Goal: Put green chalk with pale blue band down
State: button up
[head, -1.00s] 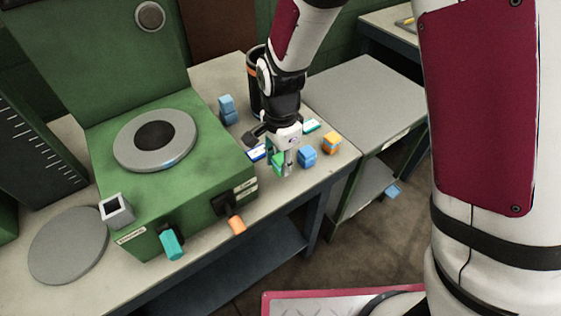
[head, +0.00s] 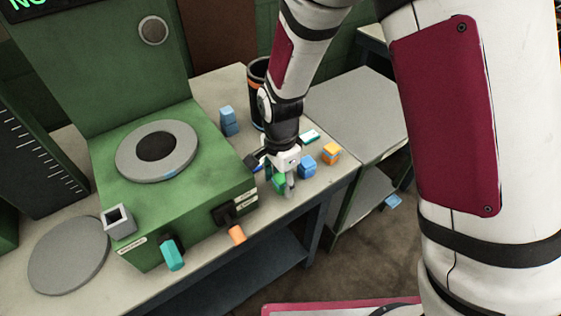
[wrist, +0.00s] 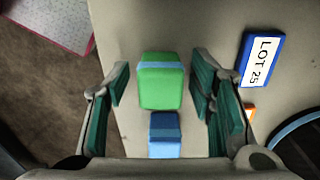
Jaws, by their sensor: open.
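The green chalk with the pale blue band (wrist: 161,88) is in the middle of the wrist view, between my fingers. Its green part also shows in the head view (head: 280,182), near the bench's front edge, partly hidden by my gripper. My gripper (head: 284,184) is low over the grey bench top (head: 337,172). In the wrist view its two green-padded fingers (wrist: 160,94) are spread, one on each side of the chalk, with gaps visible. The chalk appears to stand on the bench; its base contact is hidden.
A blue piece (head: 307,167) stands close beside my gripper; an orange one (head: 331,153) is further right. Blue pieces (head: 229,121) stand behind. A LOT 25 label block (wrist: 260,60) lies near. The green machine (head: 185,207) is left, a black bin (head: 257,88) behind.

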aim_at(280, 177)
notch_tip(280, 177, up, 13)
jog(key=s+d+r+n+t, duration=0.2)
jog(key=s+d+r+n, duration=0.35)
jog(key=d+r, duration=0.55)
jog(key=s+d+r+n+t, duration=0.1)
jog(key=s+d+r+n, duration=0.1)
jog(key=s, duration=0.3)
jog(key=s+d+r+n+t, duration=0.2)
jog(key=s+d+n, duration=0.2)
jog(key=s+d, duration=0.1)
jog(key=shift+s+d+r, duration=0.2)
jog(key=shift+s+r, duration=0.2)
jog(key=shift+s, duration=0.3)
jog(key=shift+o, duration=0.4)
